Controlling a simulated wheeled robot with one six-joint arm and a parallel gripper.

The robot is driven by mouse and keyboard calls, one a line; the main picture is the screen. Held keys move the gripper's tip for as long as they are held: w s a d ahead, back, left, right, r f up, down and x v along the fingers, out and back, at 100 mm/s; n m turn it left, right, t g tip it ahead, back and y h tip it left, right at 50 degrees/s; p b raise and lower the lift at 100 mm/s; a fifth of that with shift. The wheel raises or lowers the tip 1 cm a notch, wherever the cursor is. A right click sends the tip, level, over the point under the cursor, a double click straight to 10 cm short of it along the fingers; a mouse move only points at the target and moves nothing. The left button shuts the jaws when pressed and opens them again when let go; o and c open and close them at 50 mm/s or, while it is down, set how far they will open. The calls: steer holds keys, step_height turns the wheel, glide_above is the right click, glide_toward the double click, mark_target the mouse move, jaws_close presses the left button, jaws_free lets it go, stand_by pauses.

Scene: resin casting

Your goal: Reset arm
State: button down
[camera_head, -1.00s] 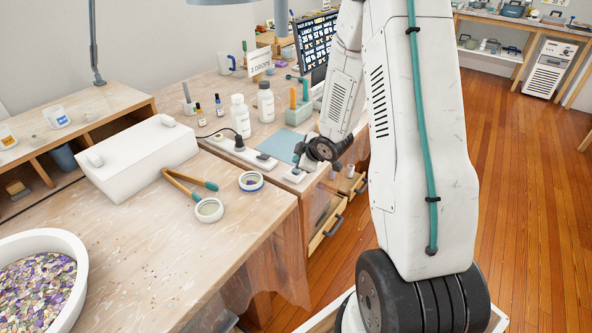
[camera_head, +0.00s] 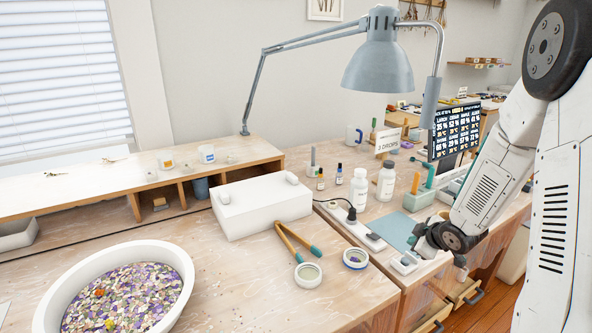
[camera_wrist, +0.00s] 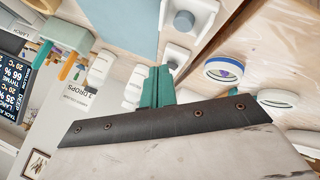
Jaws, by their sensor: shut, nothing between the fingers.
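My gripper (camera_wrist: 157,86) shows in the wrist view as two teal fingers pressed together, with nothing between them. In the head view my white arm comes in from the right and bends down over the bench. Its dark wrist joint is above the right bench (camera_head: 325,165), near a white power strip (camera_head: 350,228) and a blue mat (camera_head: 401,232).
White bottles (camera_head: 359,190), a green tool holder (camera_head: 419,199) and a monitor (camera_head: 455,130) stand near my arm. Tape rolls (camera_head: 308,275), tongs (camera_head: 297,242), a white box (camera_head: 262,205) and a petal-filled bowl (camera_head: 183,262) lie left. A lamp (camera_head: 381,62) overhangs the bench.

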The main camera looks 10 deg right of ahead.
steer(key=s+d+f+m+g+h, duration=0.2)
steer(key=s+d+f+m+g, duration=0.1)
steer(key=s, duration=0.3)
steer(key=s+a+r+m+g+h, duration=0.1)
steer(key=s+a+r+m+g, duration=0.1)
steer(key=s+r+m+g, duration=0.35)
steer(key=s+a+r+y, duration=0.2)
steer(key=s+a+r, duration=1.8)
steer(key=s+r, duration=0.1)
steer(key=shift+s+m+y, duration=0.4)
steer(key=shift+s+m, duration=0.05)
steer(key=shift+s, duration=0.05)
steer(key=shift+r+t, duration=0.1)
steer(key=shift+t, duration=0.15)
